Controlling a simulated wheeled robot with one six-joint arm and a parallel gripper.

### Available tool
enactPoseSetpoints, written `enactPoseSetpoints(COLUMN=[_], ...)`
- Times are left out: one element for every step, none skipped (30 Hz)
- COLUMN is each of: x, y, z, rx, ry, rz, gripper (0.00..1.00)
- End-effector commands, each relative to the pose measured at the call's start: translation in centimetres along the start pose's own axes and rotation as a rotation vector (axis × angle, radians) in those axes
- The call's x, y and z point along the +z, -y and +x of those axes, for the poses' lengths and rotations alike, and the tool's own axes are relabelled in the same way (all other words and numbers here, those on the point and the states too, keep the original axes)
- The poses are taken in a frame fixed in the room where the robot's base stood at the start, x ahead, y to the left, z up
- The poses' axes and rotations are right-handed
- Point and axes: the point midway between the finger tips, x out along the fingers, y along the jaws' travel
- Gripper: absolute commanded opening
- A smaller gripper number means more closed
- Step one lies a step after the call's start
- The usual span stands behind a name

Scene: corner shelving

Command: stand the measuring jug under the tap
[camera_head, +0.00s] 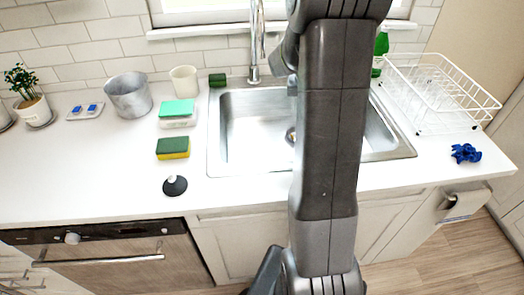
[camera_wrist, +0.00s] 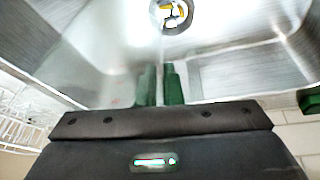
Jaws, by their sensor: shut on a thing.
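My gripper (camera_wrist: 160,85) shows in the wrist view as two green fingers close together over the sink. It is shut on what looks like the clear measuring jug (camera_wrist: 122,88), a see-through shape with faint reddish marks; its outline is hard to make out. In the head view my arm hides the gripper and the jug. The chrome tap (camera_head: 255,45) rises behind the sink, just left of my arm. The steel sink (camera_head: 240,130) lies below, and its drain also shows in the wrist view (camera_wrist: 172,14).
Left of the sink stand a metal pot (camera_head: 128,97), a cream cup (camera_head: 184,81), sponges (camera_head: 173,148) and a black-knobbed stopper (camera_head: 175,186). A white dish rack (camera_head: 440,95) and a crumpled blue cloth (camera_head: 466,153) are at right. The left front counter is clear.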

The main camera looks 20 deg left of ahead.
Motion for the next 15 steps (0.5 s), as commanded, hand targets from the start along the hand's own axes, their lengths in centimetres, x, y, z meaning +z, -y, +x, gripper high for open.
enactPoseSetpoints(x=[0.4,0.6,0.9,1.2,1.5,1.9,2.3,2.6,2.9,3.2,3.4,3.6,3.8,4.0,4.2], y=[3.2,4.9,6.9,8.4,9.8,11.4,12.6,13.6,14.8,15.5,16.2,16.9,17.3,17.6,17.9], z=[0.0,-0.2,-0.6,-0.8,-1.1,-1.4,-1.6,-1.9,-2.1,-2.3,-2.5,-2.7,-2.8,-2.9,-2.7], rx=[-0.036,-0.055,-0.081,-0.099,-0.116,-0.137,-0.152,-0.165,-0.181,-0.191,-0.2,-0.209,-0.215,-0.22,-0.224], ry=[-0.01,-0.014,-0.019,-0.023,-0.028,-0.033,-0.037,-0.041,-0.046,-0.049,-0.053,-0.056,-0.058,-0.059,-0.059], rz=[-0.085,-0.136,-0.198,-0.244,-0.287,-0.341,-0.376,-0.41,-0.449,-0.473,-0.496,-0.519,-0.534,-0.545,-0.555], gripper=[0.0,0.0,0.0,0.0,0.0,0.0,0.0,0.0,0.0,0.0,0.0,0.0,0.0,0.0,0.0])
